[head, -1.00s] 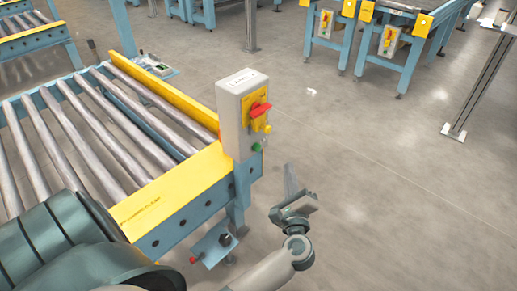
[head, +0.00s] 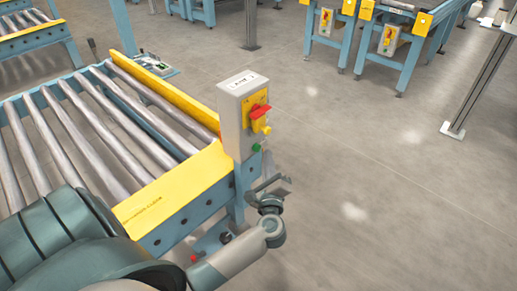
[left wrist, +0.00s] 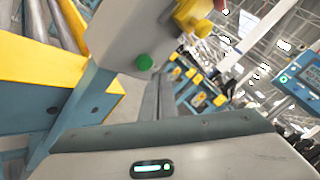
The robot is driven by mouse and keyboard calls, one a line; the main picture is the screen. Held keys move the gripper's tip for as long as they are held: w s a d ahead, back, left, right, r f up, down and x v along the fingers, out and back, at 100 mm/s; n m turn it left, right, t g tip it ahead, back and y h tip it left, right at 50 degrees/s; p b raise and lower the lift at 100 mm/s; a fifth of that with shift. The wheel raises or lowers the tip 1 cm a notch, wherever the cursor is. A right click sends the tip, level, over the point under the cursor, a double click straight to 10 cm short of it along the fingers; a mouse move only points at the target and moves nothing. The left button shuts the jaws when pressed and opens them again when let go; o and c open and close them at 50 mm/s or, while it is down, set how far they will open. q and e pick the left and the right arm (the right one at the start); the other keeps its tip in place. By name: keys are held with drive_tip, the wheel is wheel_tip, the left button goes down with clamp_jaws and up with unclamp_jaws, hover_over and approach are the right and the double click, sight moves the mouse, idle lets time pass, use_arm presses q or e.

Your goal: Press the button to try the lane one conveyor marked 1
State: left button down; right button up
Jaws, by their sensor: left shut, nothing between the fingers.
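A grey control box (head: 238,125) stands on the near corner of the roller conveyor (head: 185,190). My left gripper (head: 275,183) is shut and empty, just below and right of the box. The right gripper is out of view.
The conveyor's yellow end rail (head: 180,185) and blue leg lie close to my left arm. Other blue conveyors with similar switch boxes (head: 389,40) stand at the back. A metal post (head: 480,80) stands at right. The floor between is clear.

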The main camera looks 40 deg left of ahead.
use_arm(q)
drive_tip(key=shift+a, duration=0.3)
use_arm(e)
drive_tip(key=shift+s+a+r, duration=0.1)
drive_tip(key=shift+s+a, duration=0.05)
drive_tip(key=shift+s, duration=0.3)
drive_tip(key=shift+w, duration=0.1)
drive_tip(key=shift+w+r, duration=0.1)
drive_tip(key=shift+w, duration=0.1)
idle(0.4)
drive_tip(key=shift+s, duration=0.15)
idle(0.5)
use_arm(q)
drive_tip(key=shift+a, duration=0.1)
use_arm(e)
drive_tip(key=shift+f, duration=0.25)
use_arm(q)
drive_tip(key=shift+a, duration=0.3)
drive_tip(key=shift+a, duration=0.2)
